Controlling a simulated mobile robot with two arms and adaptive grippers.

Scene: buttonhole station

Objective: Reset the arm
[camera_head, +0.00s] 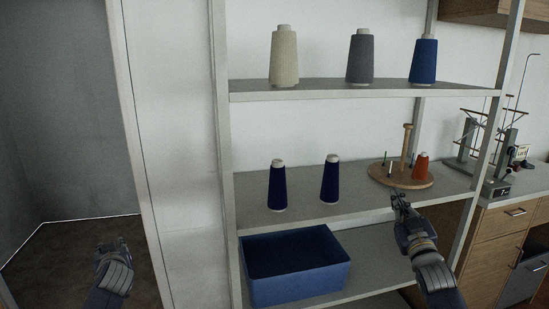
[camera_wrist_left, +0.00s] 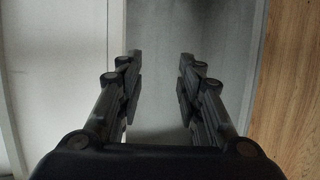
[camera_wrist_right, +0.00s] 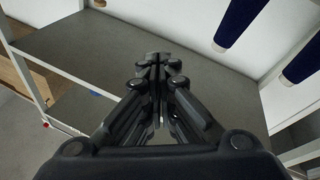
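My right gripper (camera_head: 401,205) is in front of the middle shelf, just below the round wooden spool stand (camera_head: 385,178). In the right wrist view its fingers (camera_wrist_right: 158,65) are together with nothing visible between them. My left gripper (camera_head: 112,248) is low at the left of the head view, in front of the doorway and away from the shelves. In the left wrist view its fingers (camera_wrist_left: 160,85) are apart and empty, facing a pale wall and a wooden surface.
The shelf unit (camera_head: 310,90) holds beige (camera_head: 284,55), grey (camera_head: 360,57) and blue (camera_head: 423,60) cones on top. Two navy cones (camera_head: 277,186) (camera_head: 330,180) stand on the middle shelf. An orange cone (camera_head: 421,166) is on the stand. A blue bin (camera_head: 300,287) sits below.

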